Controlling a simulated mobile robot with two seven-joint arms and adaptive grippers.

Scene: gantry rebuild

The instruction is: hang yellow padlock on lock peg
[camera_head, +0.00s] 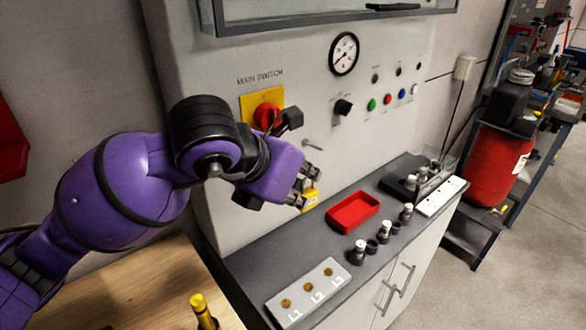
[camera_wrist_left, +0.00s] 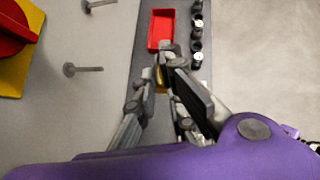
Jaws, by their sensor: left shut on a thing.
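The yellow padlock (camera_head: 309,200) hangs at the fingertips of my left gripper (camera_head: 306,186), which is shut on it above the grey counter. In the left wrist view the left gripper (camera_wrist_left: 157,92) shows both fingers, with a small bit of yellow padlock (camera_wrist_left: 159,78) between them; the rest is hidden. A grey peg (camera_head: 312,146) sticks out of the panel above the gripper in the head view. In the wrist view one peg (camera_wrist_left: 84,69) stands left of the fingers, apart from the padlock, and another (camera_wrist_left: 98,4) shows at the top edge. My right gripper is not in view.
The red switch knob (camera_head: 267,116) on its yellow plate is close behind my left wrist. A red tray (camera_head: 353,212), several small black-and-white parts (camera_head: 360,251) and a plate marked L1, L2, L3 (camera_head: 322,279) are on the counter. A yellow-topped object (camera_head: 199,304) stands on the wooden table.

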